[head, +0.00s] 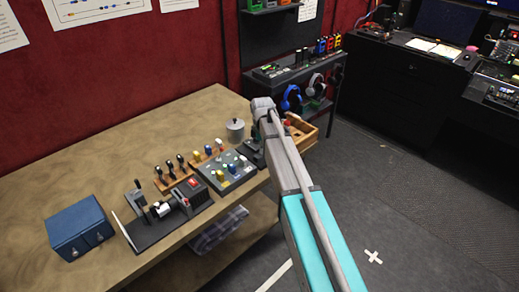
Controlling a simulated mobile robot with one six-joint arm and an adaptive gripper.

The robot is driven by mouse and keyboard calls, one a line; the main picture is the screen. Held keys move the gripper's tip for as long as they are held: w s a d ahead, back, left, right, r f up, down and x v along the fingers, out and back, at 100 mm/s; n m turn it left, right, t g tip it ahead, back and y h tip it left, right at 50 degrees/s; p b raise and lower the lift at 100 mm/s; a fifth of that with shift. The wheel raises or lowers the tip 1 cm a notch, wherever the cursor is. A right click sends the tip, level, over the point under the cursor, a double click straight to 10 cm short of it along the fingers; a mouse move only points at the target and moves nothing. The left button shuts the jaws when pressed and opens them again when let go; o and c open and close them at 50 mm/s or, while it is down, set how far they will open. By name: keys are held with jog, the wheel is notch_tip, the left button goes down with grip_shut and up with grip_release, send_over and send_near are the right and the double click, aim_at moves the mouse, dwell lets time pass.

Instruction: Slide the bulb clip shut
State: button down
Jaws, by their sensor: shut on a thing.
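My arm reaches in from the lower right to the right end of the wooden table. My gripper (262,130) is low over that end, mostly hidden by my own wrist and arm. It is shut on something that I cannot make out. A dark device (253,152) stands right by it at the table edge, partly covered by the arm. A black base (150,234) farther left carries a white rounded part (160,210) and upright black pieces. I cannot tell which of these is the bulb clip, or whether the clip is open or shut.
A panel with coloured knobs (231,172), a wooden rack of black levers (172,180) and a lidded grey pot (235,130) stand near the gripper. A blue box (80,229) is at the left. A wooden tray (301,138) lies beyond the arm. The table's back left is bare.

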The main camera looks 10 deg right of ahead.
jog(key=c, duration=0.7)
grip_release()
jog(key=shift+w+d, duration=0.15)
jog(key=shift+d, duration=0.05)
jog(key=shift+a, duration=0.15)
jog(key=shift+s+a, duration=0.65)
jog(key=shift+s, duration=0.05)
notch_tip(320, 180, up, 14)
jog(key=p, duration=1.4)
jog(key=shift+s+d+f+m+b, duration=1.25)
jog(key=shift+s+m, duration=1.45)
jog(key=shift+s, duration=1.4)
jog(key=shift+s+d+f+m+b, duration=1.25)
jog(key=shift+s+m, duration=1.45)
jog(key=shift+s, duration=1.45)
jog(key=shift+s+d+f+m+b, duration=0.95)
jog(key=shift+s+f+m+b, duration=0.55)
jog(key=shift+s+m, duration=1.9)
jog(key=shift+s+n, duration=0.7)
